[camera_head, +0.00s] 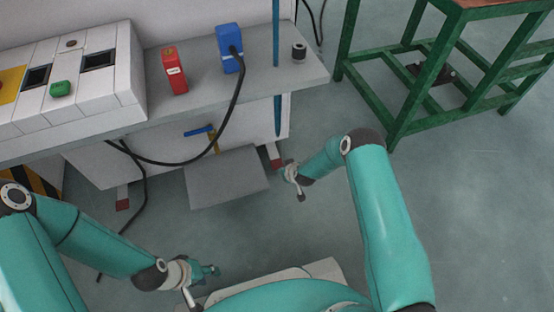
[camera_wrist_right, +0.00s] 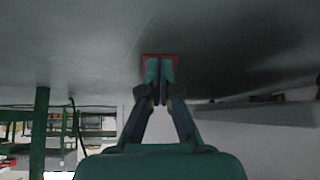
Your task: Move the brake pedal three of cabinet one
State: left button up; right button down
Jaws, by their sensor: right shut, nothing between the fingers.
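A red pedal (camera_head: 275,161) sticks out low at the right end of the cabinet (camera_head: 160,165), on a pale foot near the floor. A second red pedal (camera_head: 122,204) shows low at the cabinet's left. I cannot tell from any label which is pedal three. In the right wrist view, my right gripper (camera_wrist_right: 160,72) is shut and empty, its fingertips in front of a red pedal (camera_wrist_right: 160,55) and partly covering it. I cannot tell whether they touch. My left gripper (camera_head: 208,271) hangs low at the left, away from the pedals; its finger gap is unclear.
A grey plate (camera_head: 228,180) juts out between the two pedals. A black cable (camera_head: 196,160) hangs from the blue box (camera_head: 230,48) on the shelf (camera_head: 215,92). A green-framed table (camera_head: 400,100) stands at the right. The floor (camera_head: 470,210) below it is clear.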

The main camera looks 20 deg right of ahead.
jog(key=v, duration=1.1)
jog(key=shift+s+r, duration=0.1)
jog(key=shift+r, duration=0.05)
jog(key=s+a+r+m+g+y+p, duration=0.1)
jog(key=s+a+r+m+g+p, duration=0.25)
jog(key=s, duration=0.95)
jog(key=s+a+r+g+y+p, duration=0.2)
jog(key=s+a+r+g, duration=0.3)
jog(key=s, duration=0.7)
notch_tip(320, 180, up, 37)
jog(key=t+p, duration=0.1)
jog(key=p, duration=3.6)
jog(key=shift+a+t+p, duration=0.3)
jog(key=shift+a+t, duration=0.05)
